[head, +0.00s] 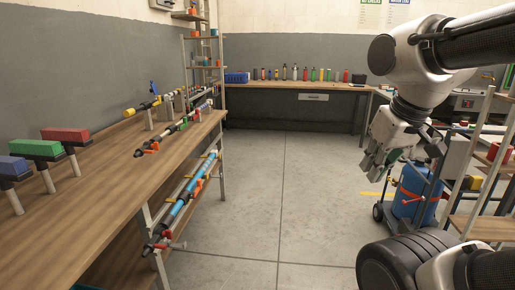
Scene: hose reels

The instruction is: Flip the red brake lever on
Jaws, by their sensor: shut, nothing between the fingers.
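My gripper (372,168) is shut and empty, hanging over the open floor at right, well apart from the workbench. Dark reel-like rods (178,128) lie along the right edge of the wooden bench (85,190) at left, with small orange-red parts on them. More rods with light blue sections (182,202) hang on the bench's side below the top, with small red parts (150,247) at the near end. Which red part is the brake lever I cannot tell at this size, nor its position.
Red (65,134), green (35,147) and blue blocks on posts stand on the near bench. A back bench (300,87) holds several bottles and a blue bin (237,77). A blue drum (412,207) on a cart and shelving stand at right. The middle floor (285,190) is clear.

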